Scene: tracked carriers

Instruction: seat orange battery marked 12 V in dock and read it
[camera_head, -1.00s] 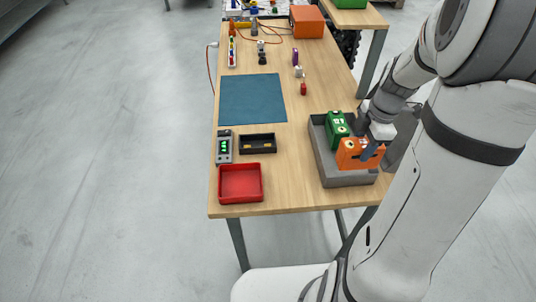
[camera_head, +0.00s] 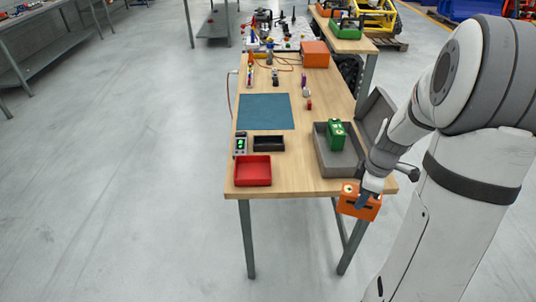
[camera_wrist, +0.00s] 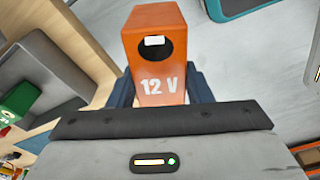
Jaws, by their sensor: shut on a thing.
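The orange battery (camera_head: 370,209) is held by my gripper (camera_head: 362,198), outside the table's near right corner in the head view. In the wrist view the orange battery (camera_wrist: 160,45) shows "12 V" in white and a dark round recess with a white piece. My gripper (camera_wrist: 160,92) is shut on it, with a dark finger on each side. The dark dock-like tray (camera_head: 268,144), with small yellow parts inside, lies on the table and looks empty of any battery. A meter (camera_head: 240,146) with a lit green display stands just left of it.
A green battery (camera_head: 337,134) stands in the grey bin (camera_head: 325,160) at the table's right. A red tray (camera_head: 253,171) lies near the front edge, and a blue mat (camera_head: 265,111) lies behind the dark tray. Table surface between red tray and grey bin is clear.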

